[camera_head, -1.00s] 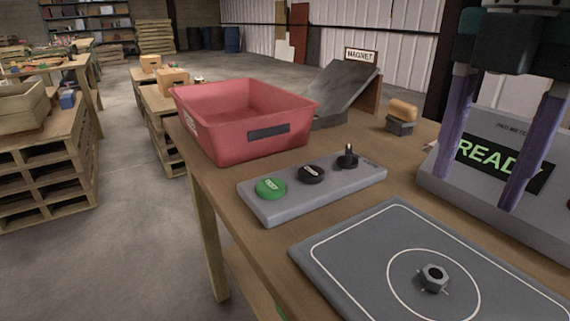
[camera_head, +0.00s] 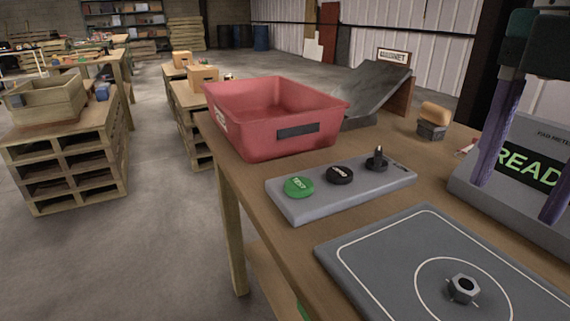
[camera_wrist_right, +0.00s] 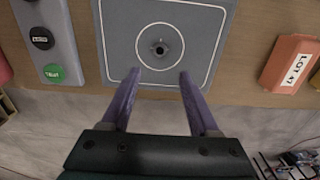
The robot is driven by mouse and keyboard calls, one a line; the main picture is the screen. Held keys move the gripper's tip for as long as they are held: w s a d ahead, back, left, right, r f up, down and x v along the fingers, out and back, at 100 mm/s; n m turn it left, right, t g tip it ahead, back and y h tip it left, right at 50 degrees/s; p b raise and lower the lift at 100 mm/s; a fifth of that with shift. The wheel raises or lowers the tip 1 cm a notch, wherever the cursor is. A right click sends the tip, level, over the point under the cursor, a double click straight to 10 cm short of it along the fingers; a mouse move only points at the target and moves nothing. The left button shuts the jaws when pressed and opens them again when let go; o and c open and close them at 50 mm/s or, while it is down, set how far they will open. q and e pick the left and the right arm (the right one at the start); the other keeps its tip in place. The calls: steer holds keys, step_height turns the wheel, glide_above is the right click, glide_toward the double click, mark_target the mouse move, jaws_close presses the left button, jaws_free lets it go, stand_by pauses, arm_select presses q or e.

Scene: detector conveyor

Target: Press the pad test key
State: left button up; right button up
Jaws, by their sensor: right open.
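The green test key (camera_head: 299,187) is at the left end of a grey key box (camera_head: 345,193), beside a black key (camera_head: 340,175) and a black toggle (camera_head: 377,160). In the wrist view the green key (camera_wrist_right: 53,73) lies left of my fingers. A grey pad (camera_head: 375,250) with a white circle and a hex nut (camera_head: 463,288) lies in front. The pad meter (camera_head: 480,190) reads "READ", its last part hidden by a finger. My right gripper (camera_head: 515,204) is open and empty above the bench, right of the key box. My left gripper is not in view.
A red bin (camera_head: 270,140) stands just behind the key box. A grey chute (camera_head: 365,90) with a magnet sign (camera_head: 394,54) and a small brush-like block (camera_head: 433,118) are farther back. An orange lot block (camera_wrist_right: 289,63) sits right of the pad in the wrist view.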

jaws_close()
stand_by(1.5)
